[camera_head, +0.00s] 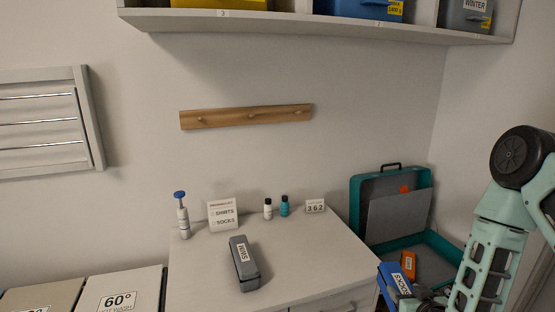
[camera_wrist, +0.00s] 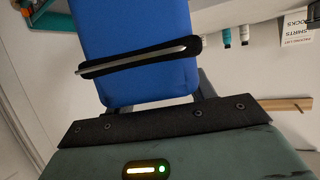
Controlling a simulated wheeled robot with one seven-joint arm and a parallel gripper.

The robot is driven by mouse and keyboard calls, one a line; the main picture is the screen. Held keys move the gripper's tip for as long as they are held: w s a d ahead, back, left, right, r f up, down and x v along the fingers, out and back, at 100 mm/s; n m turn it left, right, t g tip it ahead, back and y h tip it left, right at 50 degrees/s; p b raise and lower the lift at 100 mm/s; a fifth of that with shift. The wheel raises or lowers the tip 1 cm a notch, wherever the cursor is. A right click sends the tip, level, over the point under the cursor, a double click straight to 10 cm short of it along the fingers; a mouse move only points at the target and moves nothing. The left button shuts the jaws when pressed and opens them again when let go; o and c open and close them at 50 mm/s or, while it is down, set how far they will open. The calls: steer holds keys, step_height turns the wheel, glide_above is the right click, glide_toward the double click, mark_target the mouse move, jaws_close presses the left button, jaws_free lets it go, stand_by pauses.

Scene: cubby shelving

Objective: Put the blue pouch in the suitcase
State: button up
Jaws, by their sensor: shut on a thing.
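The blue pouch (camera_head: 396,282) has a white label and is held at the lower right of the head view, in front of the suitcase. It fills the upper middle of the wrist view (camera_wrist: 135,75), where a dark strap or finger crosses its face. My gripper (camera_head: 420,300) is shut on the pouch; its fingertips are partly hidden. The teal suitcase (camera_head: 357,205) stands open at the right of the cabinet, lid upright with a grey panel. An orange item (camera_head: 408,263) lies inside it. The near part of the suitcase is hidden by the pouch and my arm.
A cubby shelf (camera_head: 330,28) hangs above. Labelled bins (camera_head: 118,290) stand at lower left.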

steer(key=f+b, duration=0.2)
steer(key=shift+w+a+f, duration=0.15)
steer(key=shift+a+f, duration=0.05)
steer(key=shift+f, duration=0.1)
steer(key=shift+v, duration=2.5)
steer(key=shift+r, duration=0.1)
steer(key=shift+d, duration=0.15)
steer(key=shift+w, duration=0.1)
